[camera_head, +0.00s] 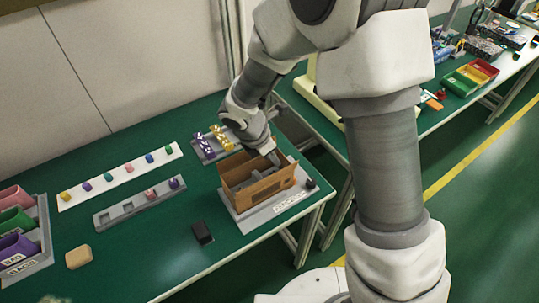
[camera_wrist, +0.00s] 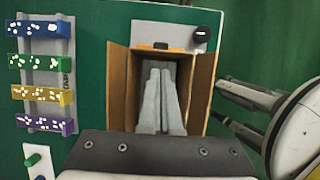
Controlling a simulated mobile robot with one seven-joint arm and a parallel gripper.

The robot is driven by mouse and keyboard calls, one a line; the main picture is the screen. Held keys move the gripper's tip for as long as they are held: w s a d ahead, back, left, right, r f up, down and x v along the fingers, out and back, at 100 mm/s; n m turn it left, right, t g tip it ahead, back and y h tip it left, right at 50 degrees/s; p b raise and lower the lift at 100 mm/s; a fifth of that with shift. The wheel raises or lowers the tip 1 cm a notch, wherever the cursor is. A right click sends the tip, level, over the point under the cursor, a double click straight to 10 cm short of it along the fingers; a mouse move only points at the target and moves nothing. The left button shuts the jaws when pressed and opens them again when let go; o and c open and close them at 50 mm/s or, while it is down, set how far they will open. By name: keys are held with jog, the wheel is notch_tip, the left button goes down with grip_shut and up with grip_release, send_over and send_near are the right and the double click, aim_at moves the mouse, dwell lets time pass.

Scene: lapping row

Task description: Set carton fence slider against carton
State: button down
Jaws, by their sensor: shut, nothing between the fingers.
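The open brown carton (camera_head: 262,192) stands on a grey base with a white label (camera_head: 290,203), near the table's front right corner. Its flaps stand out in the wrist view (camera_wrist: 119,85). My gripper (camera_head: 275,160) is shut and empty, pointing down over the carton's opening. Its fingers (camera_wrist: 158,74) cover much of the opening in the wrist view, so the inside is mostly hidden. An orange piece with a dark spot (camera_wrist: 160,46) shows at the carton's far end; I cannot tell whether it is the fence slider. A dark knob (camera_wrist: 202,33) sits on the base beyond the carton.
A grey rack (camera_head: 217,145) with dotted coloured blocks stands close behind the carton. A black block (camera_head: 202,232) lies left of the base. Further left are a white peg strip (camera_head: 119,177), a grey slotted tray (camera_head: 139,203) and coloured bins (camera_head: 18,225).

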jog(key=shift+b+x, duration=0.35)
jog(key=shift+x, duration=2)
jog(key=shift+w+d, duration=0.25)
jog(key=shift+d, duration=0.15)
jog(key=shift+r, duration=0.1)
